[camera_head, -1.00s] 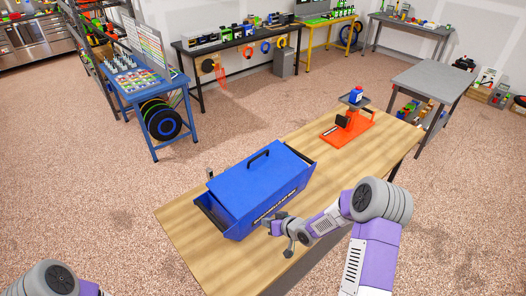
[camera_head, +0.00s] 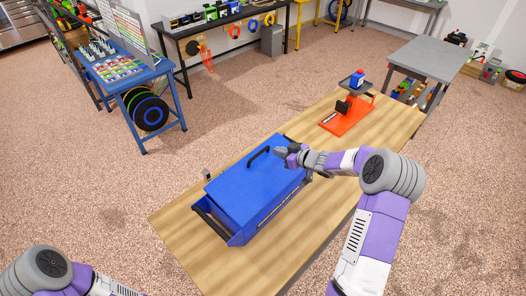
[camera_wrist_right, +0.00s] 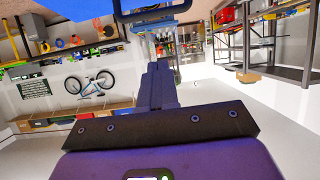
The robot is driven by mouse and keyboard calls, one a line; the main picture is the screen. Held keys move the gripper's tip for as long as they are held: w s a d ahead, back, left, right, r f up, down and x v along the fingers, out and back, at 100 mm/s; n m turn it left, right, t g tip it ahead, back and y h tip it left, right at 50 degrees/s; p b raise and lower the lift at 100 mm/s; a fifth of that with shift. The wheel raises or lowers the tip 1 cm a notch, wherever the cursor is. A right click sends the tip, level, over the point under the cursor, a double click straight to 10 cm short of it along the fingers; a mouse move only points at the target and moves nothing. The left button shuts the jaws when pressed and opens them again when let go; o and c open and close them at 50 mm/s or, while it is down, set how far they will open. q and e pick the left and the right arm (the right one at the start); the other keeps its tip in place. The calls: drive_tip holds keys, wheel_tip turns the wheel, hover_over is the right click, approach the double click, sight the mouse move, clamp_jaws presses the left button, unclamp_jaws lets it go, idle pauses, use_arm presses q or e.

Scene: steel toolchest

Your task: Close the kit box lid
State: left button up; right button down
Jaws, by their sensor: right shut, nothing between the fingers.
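The blue kit box (camera_head: 262,218) stands on the wooden workbench, with a dark bar at its near left end. Its blue lid (camera_head: 232,184) lies over the top with a black handle (camera_head: 258,153). The lid's near left edge looks slightly raised above the box wall; I cannot tell whether it is flush. My right gripper (camera_head: 283,151) is shut and empty, at the lid's far right part just right of the handle; contact cannot be told. In the right wrist view the shut fingers (camera_wrist_right: 160,82) show below the handle (camera_wrist_right: 152,10). My left gripper is out of view.
An orange stand (camera_head: 345,117) with a blue item (camera_head: 357,77) is at the far end of the wooden workbench (camera_head: 180,237). Bare bench top lies between it and the box. A blue table (camera_head: 150,73) stands apart at the upper left.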

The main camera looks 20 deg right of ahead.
hover_over(264, 165)
drive_tip(key=s, duration=0.1)
wheel_tip(264, 165, down, 3)
drive_tip(key=shift+w+f, duration=0.15)
drive_tip(key=shift+f, duration=0.45)
drive_tip(key=shift+w+f, duration=0.15)
drive_tip(key=shift+f, duration=0.45)
drive_tip(key=shift+w+f, duration=0.25)
drive_tip(key=shift+f, duration=0.35)
